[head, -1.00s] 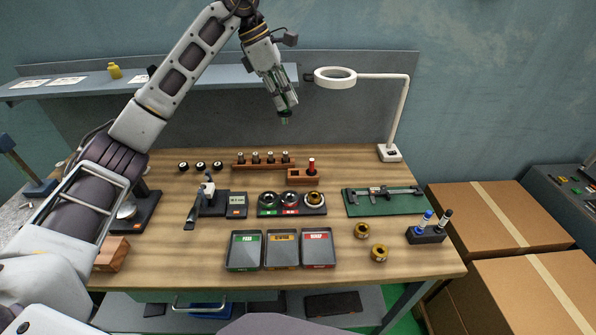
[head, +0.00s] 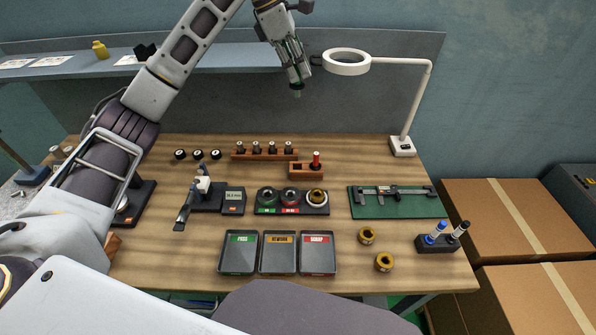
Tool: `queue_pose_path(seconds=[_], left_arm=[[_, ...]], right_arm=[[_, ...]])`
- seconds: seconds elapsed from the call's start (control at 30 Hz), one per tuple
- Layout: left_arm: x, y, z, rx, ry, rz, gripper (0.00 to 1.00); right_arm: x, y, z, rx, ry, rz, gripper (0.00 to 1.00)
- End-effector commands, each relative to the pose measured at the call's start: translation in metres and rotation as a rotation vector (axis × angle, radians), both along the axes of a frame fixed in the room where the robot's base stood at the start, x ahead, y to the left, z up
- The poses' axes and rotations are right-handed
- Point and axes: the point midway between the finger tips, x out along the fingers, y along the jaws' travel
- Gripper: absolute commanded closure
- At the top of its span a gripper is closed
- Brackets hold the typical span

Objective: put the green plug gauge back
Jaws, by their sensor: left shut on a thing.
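My left gripper (head: 295,72) is high above the back of the bench, pointing down, shut on the green plug gauge (head: 297,93). Only the gauge's green lower end shows clearly; the rest is hidden between the fingers. Below it on the bench is a small wooden block (head: 300,174). A red plug gauge (head: 316,160) stands upright in its right part, and its left part shows a dark empty opening. The held gauge is well apart from the block. My right gripper is out of view.
A ring lamp (head: 346,63) hangs just right of my left gripper. A wooden rack (head: 264,154) with several small gauges stands left of the block. Ring gauges (head: 290,198), a caliper on a green mat (head: 364,211) and three trays (head: 278,270) lie nearer.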

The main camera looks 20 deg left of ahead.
Motion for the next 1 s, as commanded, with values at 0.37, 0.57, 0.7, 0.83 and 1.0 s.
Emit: queue_pose_path(seconds=[0.37, 0.57, 0.7, 0.83, 1.0], left_arm=[[0.0, 0.0, -0.011, -0.001, 0.002, 0.0, 1.0], [0.0, 0.0, -0.033, -0.001, 0.002, -0.001, 1.0], [0.0, 0.0, -0.05, 0.0, 0.001, 0.0, 1.0], [0.0, 0.0, -0.067, 0.0, 0.003, 0.001, 1.0], [-0.001, 0.0, -0.087, 0.001, 0.001, 0.0, 1.0]], right_arm=[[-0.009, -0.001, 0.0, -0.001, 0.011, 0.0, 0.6], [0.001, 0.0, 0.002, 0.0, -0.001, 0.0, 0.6], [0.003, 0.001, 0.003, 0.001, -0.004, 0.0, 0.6], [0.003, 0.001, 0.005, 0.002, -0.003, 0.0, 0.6], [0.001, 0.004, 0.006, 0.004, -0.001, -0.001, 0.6]])
